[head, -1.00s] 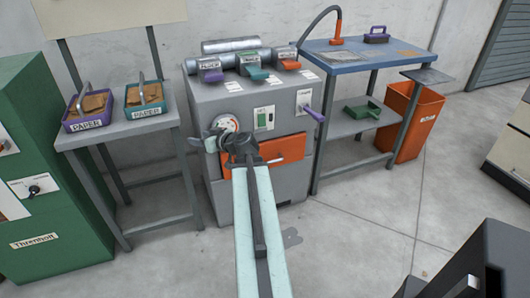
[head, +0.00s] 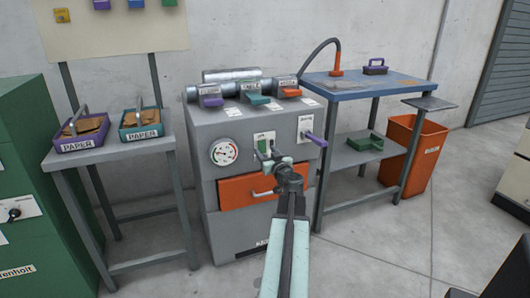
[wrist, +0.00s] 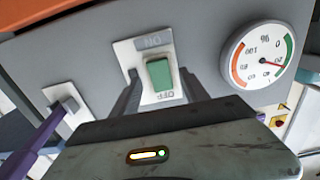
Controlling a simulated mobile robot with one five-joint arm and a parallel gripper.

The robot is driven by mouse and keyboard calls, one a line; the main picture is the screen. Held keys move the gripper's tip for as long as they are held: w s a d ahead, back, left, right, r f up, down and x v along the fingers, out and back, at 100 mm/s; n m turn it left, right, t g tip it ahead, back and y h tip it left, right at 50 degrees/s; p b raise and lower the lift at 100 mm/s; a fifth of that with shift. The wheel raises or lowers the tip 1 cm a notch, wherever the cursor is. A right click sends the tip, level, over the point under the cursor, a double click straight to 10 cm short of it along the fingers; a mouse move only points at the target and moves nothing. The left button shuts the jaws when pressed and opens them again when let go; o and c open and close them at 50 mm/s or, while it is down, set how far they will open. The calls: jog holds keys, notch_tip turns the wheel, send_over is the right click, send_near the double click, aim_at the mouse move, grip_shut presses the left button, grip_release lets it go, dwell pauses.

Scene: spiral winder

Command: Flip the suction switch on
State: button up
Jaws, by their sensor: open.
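A green rocker switch (wrist: 159,75) on a white plate, with ON and OFF marked at its two ends, is on the front of the grey machine (head: 215,190). It appears upside down in the wrist view, and in the head view the switch (head: 262,146) is partly covered. I cannot read a suction label on it. My gripper (wrist: 163,98) is open and empty, with its dark fingers on either side of the switch. In the head view my gripper (head: 268,157) is in front of the plate; I cannot tell whether it touches.
A dial gauge (head: 223,152) is left of the switch, and a purple lever (head: 316,139) is on a plate to the right. An orange drawer (head: 240,190) is below. A paper-tray table (head: 120,150) stands left; a blue-topped bench (head: 365,85) and orange bin (head: 415,150) stand right.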

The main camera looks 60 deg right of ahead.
jog(key=shift+x, duration=0.8)
